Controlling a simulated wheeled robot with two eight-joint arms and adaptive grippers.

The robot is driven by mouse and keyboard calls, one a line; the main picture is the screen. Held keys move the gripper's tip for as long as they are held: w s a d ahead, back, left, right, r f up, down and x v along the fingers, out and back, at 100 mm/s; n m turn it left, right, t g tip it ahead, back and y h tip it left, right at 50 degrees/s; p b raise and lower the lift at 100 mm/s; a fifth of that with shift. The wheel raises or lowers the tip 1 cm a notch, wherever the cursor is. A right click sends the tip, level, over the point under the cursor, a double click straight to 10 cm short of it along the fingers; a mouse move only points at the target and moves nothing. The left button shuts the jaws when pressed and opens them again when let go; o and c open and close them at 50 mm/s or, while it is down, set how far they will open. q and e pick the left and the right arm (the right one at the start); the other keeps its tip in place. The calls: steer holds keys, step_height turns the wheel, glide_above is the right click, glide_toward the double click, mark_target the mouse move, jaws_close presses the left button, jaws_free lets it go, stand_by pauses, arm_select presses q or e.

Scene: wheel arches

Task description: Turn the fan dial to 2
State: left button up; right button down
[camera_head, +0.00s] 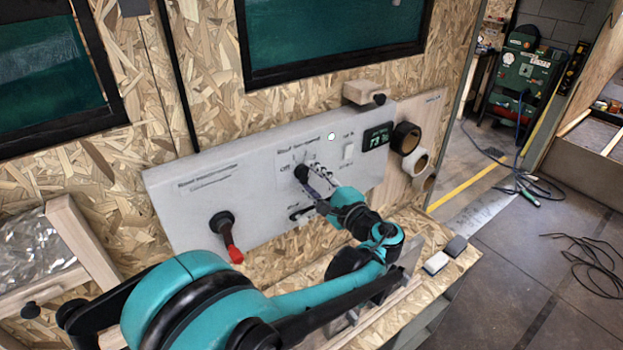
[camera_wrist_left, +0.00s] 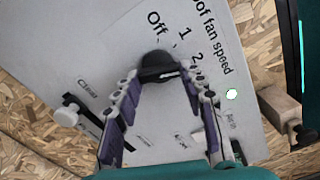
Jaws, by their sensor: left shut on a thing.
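The fan dial (camera_head: 301,173) is a black knob on the white control panel (camera_head: 200,215). It also shows in the left wrist view (camera_wrist_left: 158,66), below the "Roof fan speed" heading, with the marks Off, 1 and 2 around it. My left gripper (camera_head: 318,184) reaches the panel from the lower right. In the left wrist view its two purple-padded fingers (camera_wrist_left: 160,88) lie on either side of the dial, shut on it. The fingers partly cover the dial, and I cannot tell which mark it points to. My right gripper is not in view.
A black lever with a red handle (camera_head: 234,252) sticks out left of the dial. A small slider (camera_head: 300,212) is just below it. A green digital display (camera_head: 376,136) and tape rolls (camera_head: 405,138) are to the right. A wooden ledge (camera_head: 450,268) runs below the panel.

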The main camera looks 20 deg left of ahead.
arm_select(q)
steer(key=o, duration=1.2)
steer(key=shift+c, duration=0.2)
steer(key=v, duration=1.2)
steer(key=shift+f, duration=0.1)
